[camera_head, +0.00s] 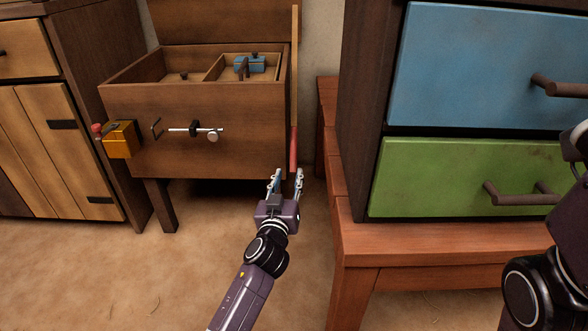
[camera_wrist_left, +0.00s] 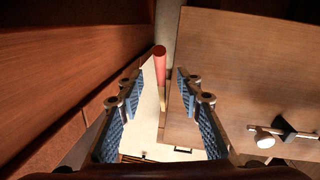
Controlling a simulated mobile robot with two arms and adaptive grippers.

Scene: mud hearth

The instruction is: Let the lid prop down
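A wooden chest (camera_head: 190,140) stands with its lid (camera_head: 220,22) raised at the back. The lid prop (camera_head: 295,75) is a pale upright bar at the chest's right side, with a red handle (camera_head: 293,150) at its lower end. My left gripper (camera_head: 287,178) is open just below and in front of the red handle. In the left wrist view, the red handle (camera_wrist_left: 160,64) shows between the two blue-padded fingers, around the level of their tips. I see no contact. My right arm shows at the right edge; its gripper is not in view.
A red-brown bench (camera_head: 450,238) carrying a dark cabinet with blue and green drawers is close on the right. The chest front has a sliding bolt (camera_head: 195,130) and a yellow box (camera_head: 121,139). A blue box (camera_head: 251,65) sits inside. The floor in front is clear.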

